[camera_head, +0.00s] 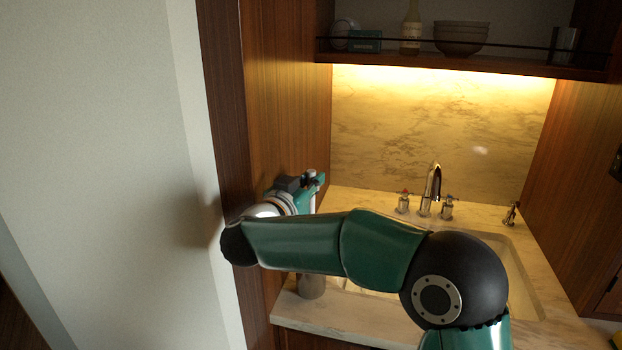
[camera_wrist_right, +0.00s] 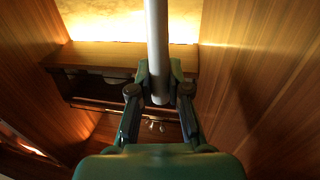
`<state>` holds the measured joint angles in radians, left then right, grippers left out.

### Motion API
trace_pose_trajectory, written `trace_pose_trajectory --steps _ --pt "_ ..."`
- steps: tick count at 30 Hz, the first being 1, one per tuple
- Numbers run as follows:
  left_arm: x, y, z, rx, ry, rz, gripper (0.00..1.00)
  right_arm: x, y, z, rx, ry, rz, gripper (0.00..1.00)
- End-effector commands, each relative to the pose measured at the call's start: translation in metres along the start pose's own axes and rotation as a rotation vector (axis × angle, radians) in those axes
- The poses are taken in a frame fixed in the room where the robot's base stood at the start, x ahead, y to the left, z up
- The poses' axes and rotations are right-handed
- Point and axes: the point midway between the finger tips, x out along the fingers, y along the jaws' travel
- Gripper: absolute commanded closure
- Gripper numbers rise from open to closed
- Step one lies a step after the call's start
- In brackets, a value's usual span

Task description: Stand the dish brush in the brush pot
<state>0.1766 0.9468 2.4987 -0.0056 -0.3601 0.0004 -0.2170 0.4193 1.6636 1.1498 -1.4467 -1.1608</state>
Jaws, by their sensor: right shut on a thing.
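My right gripper (camera_head: 312,184) is at the left end of the counter, close to the wooden side wall. In the right wrist view its two fingers (camera_wrist_right: 160,72) are shut on the pale rod-like handle of the dish brush (camera_wrist_right: 157,35). In the head view a short pale piece of the brush (camera_head: 313,203) shows just below the fingers; my forearm hides what is lower. A grey-brown cylinder, which looks like the brush pot (camera_head: 312,286), stands on the counter below my forearm, its top hidden. I cannot tell whether the brush reaches into it. My left gripper is not in view.
A sink (camera_head: 522,285) with a chrome faucet (camera_head: 430,190) lies right of the pot, partly behind my arm. A shelf (camera_head: 450,60) with bowls (camera_head: 462,38) and a bottle (camera_head: 411,28) hangs above. Wooden walls close in both sides; the marble counter (camera_head: 345,322) is clear in front.

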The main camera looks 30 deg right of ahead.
Motion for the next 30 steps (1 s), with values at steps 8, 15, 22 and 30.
trace_pose_trajectory --steps 8,15,22,30 --pt "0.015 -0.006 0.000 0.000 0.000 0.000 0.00 0.000 0.000 0.026 -0.002 0.000 0.000 1.00" --pt "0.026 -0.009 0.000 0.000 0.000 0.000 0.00 0.000 0.000 0.044 -0.002 0.001 -0.001 1.00" --pt "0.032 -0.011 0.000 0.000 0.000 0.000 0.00 0.000 0.000 0.054 -0.001 0.001 -0.001 1.00" --pt "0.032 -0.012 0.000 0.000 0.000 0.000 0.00 0.001 0.000 0.056 0.000 0.001 0.000 1.00"
